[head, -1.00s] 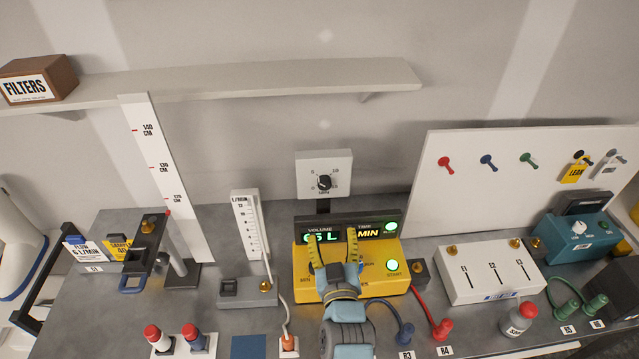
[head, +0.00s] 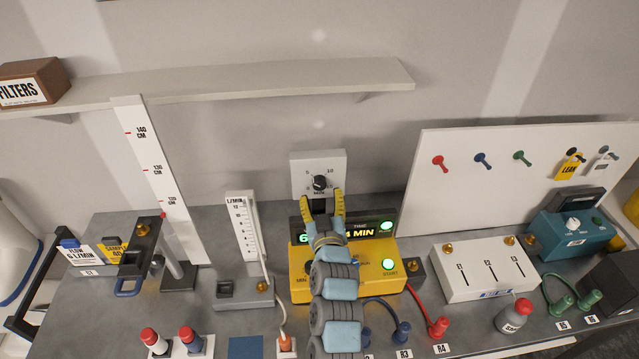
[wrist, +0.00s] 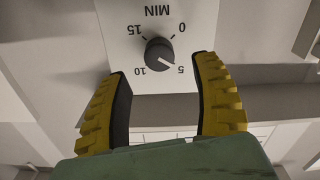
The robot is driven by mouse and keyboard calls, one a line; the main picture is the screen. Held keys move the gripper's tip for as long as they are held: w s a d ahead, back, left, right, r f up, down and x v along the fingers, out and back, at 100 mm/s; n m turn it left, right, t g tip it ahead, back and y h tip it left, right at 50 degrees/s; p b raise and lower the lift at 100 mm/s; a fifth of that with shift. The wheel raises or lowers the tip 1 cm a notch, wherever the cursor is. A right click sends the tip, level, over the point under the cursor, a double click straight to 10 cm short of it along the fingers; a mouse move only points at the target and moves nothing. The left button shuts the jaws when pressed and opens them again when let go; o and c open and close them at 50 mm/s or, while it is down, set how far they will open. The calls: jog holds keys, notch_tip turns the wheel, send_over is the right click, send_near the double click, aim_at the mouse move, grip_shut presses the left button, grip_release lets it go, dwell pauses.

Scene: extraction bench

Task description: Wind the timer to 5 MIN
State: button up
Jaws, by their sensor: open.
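The timer (head: 303,168) is a white box on the wall behind the yellow pump, with a round black knob (head: 319,183) and a dial marked 0, 5, 10 and 15. My gripper (head: 322,194) has yellow-backed fingers with dark inner pads. It is open and empty, just below and in front of the knob. In the wrist view (wrist: 162,68) the fingertips sit on either side of the dial's lower part, apart from the knob.
The yellow pump (head: 375,283), with lit green buttons and a display, stands below the timer, partly behind my arm. A flow meter (head: 244,228) stands to its left. A white slider box (head: 485,270) is at right. A shelf (head: 250,88) runs above.

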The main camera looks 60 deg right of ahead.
aim_at(320, 186)
jog(key=shift+x, duration=2.55)
jog(key=shift+c, duration=0.4)
jog(key=shift+s, duration=0.1)
grip_shut()
